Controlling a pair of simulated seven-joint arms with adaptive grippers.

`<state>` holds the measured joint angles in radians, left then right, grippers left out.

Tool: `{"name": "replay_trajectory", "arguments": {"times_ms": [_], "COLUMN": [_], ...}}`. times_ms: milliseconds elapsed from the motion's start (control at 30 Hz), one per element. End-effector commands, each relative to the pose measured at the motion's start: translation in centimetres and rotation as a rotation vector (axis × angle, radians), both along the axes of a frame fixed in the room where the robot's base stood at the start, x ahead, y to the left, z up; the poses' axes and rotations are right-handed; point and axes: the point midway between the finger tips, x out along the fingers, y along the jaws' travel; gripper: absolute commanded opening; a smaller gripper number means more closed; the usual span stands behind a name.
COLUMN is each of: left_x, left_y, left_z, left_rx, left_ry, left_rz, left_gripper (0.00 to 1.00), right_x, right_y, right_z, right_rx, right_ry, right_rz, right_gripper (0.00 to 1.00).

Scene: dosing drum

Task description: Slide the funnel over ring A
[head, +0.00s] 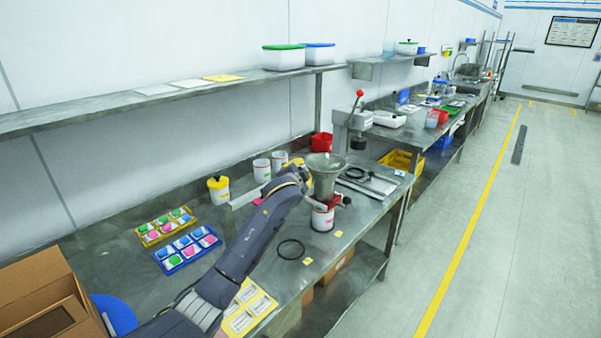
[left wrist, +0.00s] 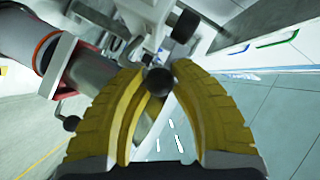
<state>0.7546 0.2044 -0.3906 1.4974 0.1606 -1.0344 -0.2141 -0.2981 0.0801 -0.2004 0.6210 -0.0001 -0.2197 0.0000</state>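The grey metal funnel (head: 326,172) stands upright, wide mouth up, over a white drum with red parts (head: 323,218) near the bench's front edge. My left gripper (head: 303,174) is just left of the funnel in the head view; its fingertips are hard to make out there. In the left wrist view, its yellow fingers (left wrist: 157,72) stand apart, with a round black knob (left wrist: 159,82) showing between the tips. I cannot tell whether they touch it. A thin black ring (head: 290,249) lies flat on the bench. No letter marking ring A is readable. My right gripper is not in view.
Yellow and blue trays (head: 187,251) of coloured pieces lie left of my arm. White cups (head: 262,170) and a red bin (head: 321,143) stand behind the funnel. A shelf (head: 180,98) runs above the bench.

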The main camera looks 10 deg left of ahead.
Motion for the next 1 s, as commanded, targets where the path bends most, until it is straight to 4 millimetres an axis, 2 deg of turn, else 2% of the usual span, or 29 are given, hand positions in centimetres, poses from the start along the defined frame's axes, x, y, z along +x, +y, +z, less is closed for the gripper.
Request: {"name": "replay_trajectory", "arguments": {"times_ms": [33, 233, 633, 767, 1000], "left_x": [0.0, 0.0, -0.7, -2.0, -5.7], "left_y": [0.0, 0.1, 0.1, 0.1, -0.1], "left_z": [0.0, -0.1, -0.1, 0.3, 1.1], "left_rx": [0.000, 0.001, 0.001, 0.000, 0.000], "left_ry": [0.000, 0.002, 0.003, 0.001, 0.001], "left_rz": [0.000, 0.002, 0.003, 0.002, 0.002], "left_gripper": [0.27, 0.50, 0.50, 0.50, 0.50], "right_x": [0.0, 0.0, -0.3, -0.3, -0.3], "right_y": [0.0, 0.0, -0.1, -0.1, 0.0], "right_z": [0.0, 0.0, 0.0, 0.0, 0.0], "right_rx": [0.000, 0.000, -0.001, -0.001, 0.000], "right_ry": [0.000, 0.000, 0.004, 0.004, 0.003], "right_rz": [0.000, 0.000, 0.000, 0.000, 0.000], "right_gripper": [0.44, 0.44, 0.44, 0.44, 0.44]}}
